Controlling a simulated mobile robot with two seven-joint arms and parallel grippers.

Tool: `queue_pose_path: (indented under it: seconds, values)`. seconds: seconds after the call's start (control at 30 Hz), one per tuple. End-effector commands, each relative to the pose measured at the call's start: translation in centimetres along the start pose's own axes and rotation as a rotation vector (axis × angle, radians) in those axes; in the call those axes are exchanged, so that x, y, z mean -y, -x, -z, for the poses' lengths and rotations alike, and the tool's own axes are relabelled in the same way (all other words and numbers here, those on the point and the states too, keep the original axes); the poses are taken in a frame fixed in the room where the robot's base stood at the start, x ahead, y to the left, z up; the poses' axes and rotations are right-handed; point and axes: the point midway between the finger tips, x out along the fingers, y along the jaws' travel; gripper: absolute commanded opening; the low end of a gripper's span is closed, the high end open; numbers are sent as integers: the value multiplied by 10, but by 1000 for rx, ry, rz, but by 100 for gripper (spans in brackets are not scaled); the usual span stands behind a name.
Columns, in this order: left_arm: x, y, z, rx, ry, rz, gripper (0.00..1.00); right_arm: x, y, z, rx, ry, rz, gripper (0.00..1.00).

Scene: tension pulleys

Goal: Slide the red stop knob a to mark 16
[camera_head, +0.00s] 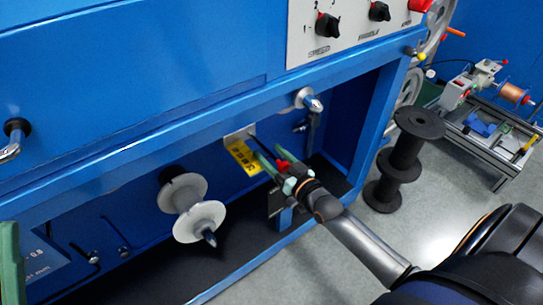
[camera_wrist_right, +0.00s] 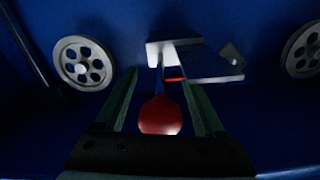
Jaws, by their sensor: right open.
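The red stop knob a (camera_head: 283,165) shows as a small red spot among the fingers of my right gripper (camera_head: 264,152) in the head view. In the right wrist view the round red knob (camera_wrist_right: 160,116) sits between the two green fingers of the open right gripper (camera_wrist_right: 160,82), with a dark gap on both sides. A pale bracket (camera_wrist_right: 205,65) lies just beyond the fingertips. A yellow scale (camera_head: 243,157) with dark marks is left of the gripper; its numbers are too small to read. A green finger of my left gripper (camera_head: 10,262) shows at the left edge.
A blue machine frame (camera_head: 150,150) surrounds the recess, with a rail above the gripper. A white spool (camera_head: 190,205) sticks out to the left. A silver knob (camera_head: 310,100) is above. A black stacked reel (camera_head: 405,160) stands on the floor at right.

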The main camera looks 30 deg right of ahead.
Motion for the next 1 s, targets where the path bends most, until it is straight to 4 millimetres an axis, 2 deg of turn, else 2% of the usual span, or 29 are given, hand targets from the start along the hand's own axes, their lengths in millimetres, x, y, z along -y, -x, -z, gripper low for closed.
queue_pose_path:
  seconds: [0.23, 0.83, 1.0]
  values:
    - [-1, 0, 0, 0, 3, -2, 0, 0, 0, 0, 0, 0, 0, 69]
    - [-1, 0, 0, 0, 1, -4, 0, 0, 0, 0, -1, 0, 0, 1]
    - [-1, 0, 0, 0, 0, -4, 0, 0, 0, 0, -1, 0, 0, 0]
